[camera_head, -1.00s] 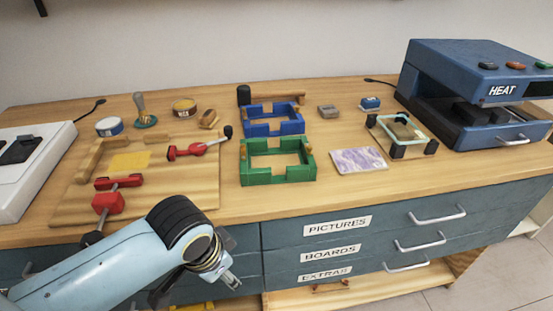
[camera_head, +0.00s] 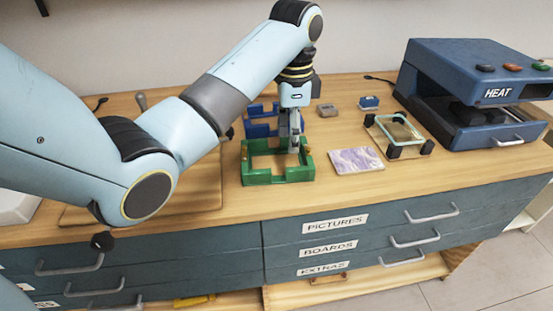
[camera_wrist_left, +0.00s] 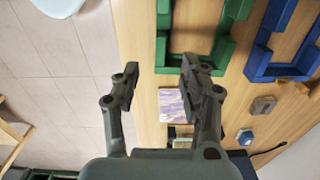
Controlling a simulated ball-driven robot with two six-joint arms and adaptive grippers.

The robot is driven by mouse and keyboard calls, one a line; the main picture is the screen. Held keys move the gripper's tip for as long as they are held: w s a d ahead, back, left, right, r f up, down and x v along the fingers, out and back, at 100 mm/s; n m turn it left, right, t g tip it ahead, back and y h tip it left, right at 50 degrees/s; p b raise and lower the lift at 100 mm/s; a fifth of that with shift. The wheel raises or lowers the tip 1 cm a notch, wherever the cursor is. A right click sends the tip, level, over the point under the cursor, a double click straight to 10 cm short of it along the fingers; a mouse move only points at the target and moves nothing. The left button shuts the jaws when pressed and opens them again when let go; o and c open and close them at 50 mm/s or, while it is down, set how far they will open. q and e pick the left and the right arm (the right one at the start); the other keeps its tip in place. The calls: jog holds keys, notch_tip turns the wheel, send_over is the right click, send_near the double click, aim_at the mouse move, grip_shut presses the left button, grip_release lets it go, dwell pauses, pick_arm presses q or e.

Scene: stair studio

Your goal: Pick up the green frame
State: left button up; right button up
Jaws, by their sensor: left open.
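The green frame (camera_head: 280,179) lies flat on the wooden bench near its front edge, and part of it also shows in the left wrist view (camera_wrist_left: 162,35). My left gripper (camera_head: 294,147) points down over the frame's right side, with the fingers hiding part of that side. In the left wrist view the gripper (camera_wrist_left: 160,69) is open and its jaws are empty. One finger is in front of the frame's end there. I cannot tell whether a finger touches the frame. My right gripper is not in view.
A blue frame (camera_head: 262,130) lies just behind, partly hidden by my arm. A purple picture tile (camera_head: 356,160) lies close on the right. Beyond it are a clear-topped fixture (camera_head: 400,130) and a blue heat press (camera_head: 470,85). My arm covers most of the left bench.

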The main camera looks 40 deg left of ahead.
aim_at(291, 169)
pick_arm(q)
jog(key=shift+w, duration=0.2)
notch_tip(291, 169, down, 10)
jog(key=shift+f, duration=0.15)
grip_shut()
dwell(0.4)
